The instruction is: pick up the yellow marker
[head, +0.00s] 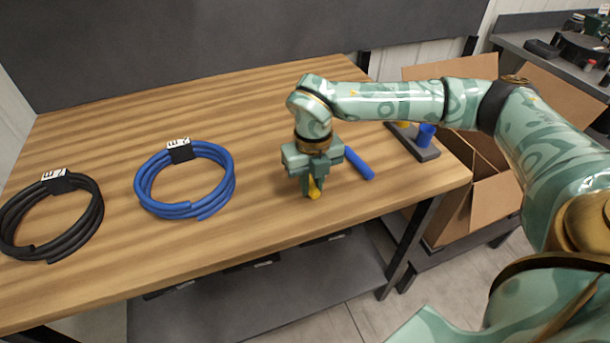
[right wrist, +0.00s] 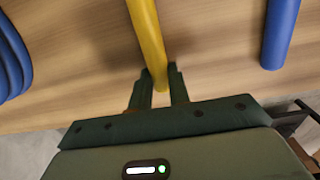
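The yellow marker (head: 314,189) lies on the wooden table near its front edge, mostly hidden under my right gripper in the head view. In the right wrist view the marker (right wrist: 147,40) runs between the fingers from the top of the picture. My right gripper (right wrist: 160,88) points down with one finger on each side of the marker's near end. Narrow gaps show between the fingers and the marker, so it looks open. In the head view the right gripper (head: 308,188) is low over the table. My left gripper is not in view.
A blue marker (head: 359,163) lies just right of the gripper. A dark holder (head: 427,153) with blue and yellow pieces stands near the right edge. A blue coil (head: 145,184) and a black coil (head: 92,222) lie left. A cardboard box (head: 490,205) stands beyond the table.

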